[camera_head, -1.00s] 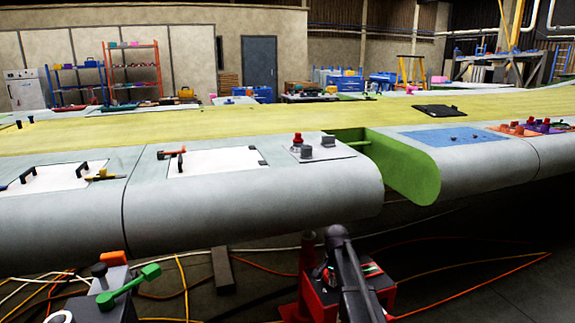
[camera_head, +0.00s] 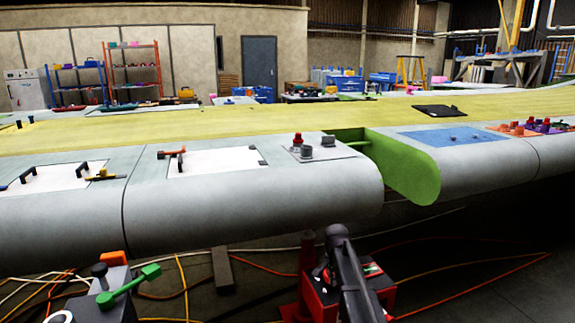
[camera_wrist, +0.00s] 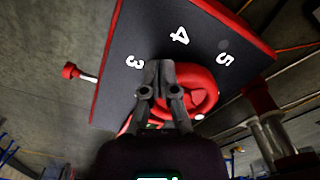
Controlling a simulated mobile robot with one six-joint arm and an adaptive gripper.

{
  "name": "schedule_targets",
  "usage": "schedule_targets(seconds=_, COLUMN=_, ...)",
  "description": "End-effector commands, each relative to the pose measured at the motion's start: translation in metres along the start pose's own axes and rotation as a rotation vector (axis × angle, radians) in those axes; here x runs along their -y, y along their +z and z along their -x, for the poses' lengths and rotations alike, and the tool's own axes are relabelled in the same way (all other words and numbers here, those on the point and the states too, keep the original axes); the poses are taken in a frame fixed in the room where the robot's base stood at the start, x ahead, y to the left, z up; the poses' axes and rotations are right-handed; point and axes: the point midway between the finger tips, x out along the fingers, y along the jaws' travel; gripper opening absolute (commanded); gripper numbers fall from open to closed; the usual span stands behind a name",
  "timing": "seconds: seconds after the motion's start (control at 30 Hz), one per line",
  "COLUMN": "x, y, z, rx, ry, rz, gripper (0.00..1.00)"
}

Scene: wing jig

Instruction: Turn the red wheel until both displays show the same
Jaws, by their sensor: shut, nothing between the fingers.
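The red wheel (camera_wrist: 203,90) shows in the wrist view in front of a dark panel with red edges (camera_wrist: 130,35). The panel carries the white numerals 3, 4 and 5. My gripper (camera_wrist: 158,70) is shut and empty, with its fingers overlapping the left part of the wheel. Whether they touch it I cannot tell. In the head view, a red unit (camera_head: 383,283) stands low in front of the wing, partly hidden behind my dark arm. I cannot make out a readable pair of displays in either view.
A red knob on a pale stem (camera_wrist: 72,72) sticks out left of the panel. A red and grey post (camera_wrist: 270,115) stands at the right. A grey unit with a green lever (camera_head: 128,287) is at the lower left. Cables (camera_head: 470,267) cross the floor.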

Motion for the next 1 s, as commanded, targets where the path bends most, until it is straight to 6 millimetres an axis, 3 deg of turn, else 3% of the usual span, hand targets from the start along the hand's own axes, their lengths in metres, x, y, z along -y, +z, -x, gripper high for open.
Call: schedule_targets(seconds=1.0, x=0.013, y=0.002, z=0.000, rx=-0.004, ry=-0.001, rz=0.000, gripper=0.00)
